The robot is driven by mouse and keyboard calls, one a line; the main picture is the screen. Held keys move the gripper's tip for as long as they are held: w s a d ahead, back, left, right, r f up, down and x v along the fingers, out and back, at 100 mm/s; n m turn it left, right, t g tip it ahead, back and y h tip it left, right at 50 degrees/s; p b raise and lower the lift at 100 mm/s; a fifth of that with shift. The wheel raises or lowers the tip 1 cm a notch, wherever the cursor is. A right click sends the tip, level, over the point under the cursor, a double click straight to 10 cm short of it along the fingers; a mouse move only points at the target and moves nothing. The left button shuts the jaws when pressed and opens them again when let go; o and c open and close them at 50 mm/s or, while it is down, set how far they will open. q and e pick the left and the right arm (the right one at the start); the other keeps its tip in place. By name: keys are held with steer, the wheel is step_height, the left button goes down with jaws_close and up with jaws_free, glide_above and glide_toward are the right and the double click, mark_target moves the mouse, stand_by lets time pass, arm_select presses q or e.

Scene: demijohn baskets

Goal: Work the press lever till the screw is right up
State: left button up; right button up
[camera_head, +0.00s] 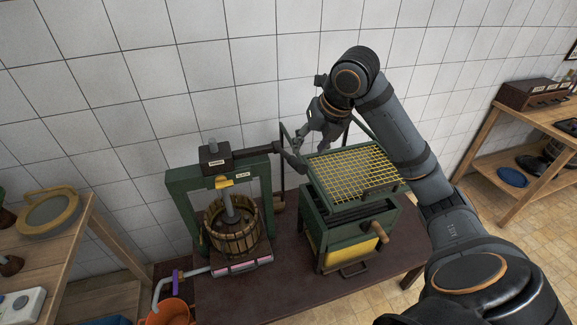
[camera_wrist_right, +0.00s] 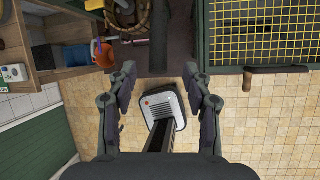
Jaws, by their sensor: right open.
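The press (camera_head: 180,190) has a green frame and stands on the dark red table, left of centre in the head view. Its grey screw (camera_head: 229,208) runs down from the crossbeam into a slatted wooden basket (camera_head: 233,238). My right gripper is open, beside the bar's right end; contact cannot be told. In the wrist view its fingers (camera_wrist_right: 159,72) are apart with nothing held between them.
A green machine with a yellow grid (camera_head: 352,170) and wooden handle stands right of the press, under my right arm. An orange bucket (camera_head: 170,312) is at the front left. Wooden shelves (camera_head: 40,265) stand left, and a wooden bench (camera_head: 500,140) stands far right.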

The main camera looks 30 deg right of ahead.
mark_target(300, 161)
steer(key=x, duration=0.1)
steer(key=p+x, duration=0.1)
steer(key=x, duration=0.2)
steer(key=shift+w+a+f, duration=0.2)
steer(key=shift+a, duration=0.2)
steer(key=x, duration=0.1)
steer(key=p+x, duration=0.1)
steer(key=x, duration=0.3)
steer(key=shift+d+f+p, duration=0.25)
steer(key=shift+d+p, duration=0.05)
steer(key=shift+w+a+f, duration=0.1)
steer(key=shift+w+f, duration=0.05)
steer(key=shift+f, duration=0.1)
arm_select(q)
steer(key=shift+w+r, duration=0.15)
steer(key=shift+r, duration=0.5)
steer(key=shift+w+r, duration=0.15)
steer(key=shift+r, duration=0.45)
steer(key=shift+d, duration=0.1)
arm_select(e)
jaws_close()
